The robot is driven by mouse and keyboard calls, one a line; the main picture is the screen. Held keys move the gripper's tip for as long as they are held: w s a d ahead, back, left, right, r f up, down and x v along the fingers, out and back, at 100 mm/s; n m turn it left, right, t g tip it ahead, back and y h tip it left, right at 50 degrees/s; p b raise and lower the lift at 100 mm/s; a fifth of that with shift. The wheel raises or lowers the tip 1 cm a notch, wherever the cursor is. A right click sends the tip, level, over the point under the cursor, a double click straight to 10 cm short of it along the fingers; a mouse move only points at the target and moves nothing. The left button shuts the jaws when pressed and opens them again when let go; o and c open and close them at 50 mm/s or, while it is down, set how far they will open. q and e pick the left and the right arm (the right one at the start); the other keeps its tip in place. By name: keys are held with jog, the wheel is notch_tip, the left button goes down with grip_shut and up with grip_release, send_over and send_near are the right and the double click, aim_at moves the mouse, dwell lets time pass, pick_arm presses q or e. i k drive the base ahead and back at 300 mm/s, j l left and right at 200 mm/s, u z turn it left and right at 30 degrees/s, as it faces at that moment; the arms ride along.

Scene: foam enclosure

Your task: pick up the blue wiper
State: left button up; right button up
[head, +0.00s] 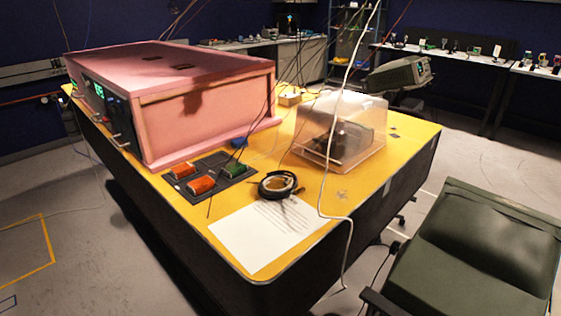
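A small blue object (239,142), which looks like the blue wiper, lies on the yellow tabletop (310,187). It is close to the front right side of the pink foam enclosure (205,112), just behind a dark mat. It is too small in the picture to make out its exact shape. Neither of my grippers shows in the head view.
A dark mat (222,171) with orange and green blocks, a coiled black cable (278,184) and a white paper sheet (262,236) lie towards the table's near corner. A clear cover (345,125) stands to the right. A green chair (480,235) stands beside the table.

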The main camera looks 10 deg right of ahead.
aim_at(236, 143)
jog(key=i+j+z, duration=0.1)
jog(key=i+j, duration=0.25)
jog(key=i+j+z, duration=0.1)
jog(key=i+j, duration=0.2)
jog(key=j, duration=0.2)
jog(key=i+j+z, duration=0.1)
jog(key=i+j, duration=0.25)
jog(key=j, duration=0.1)
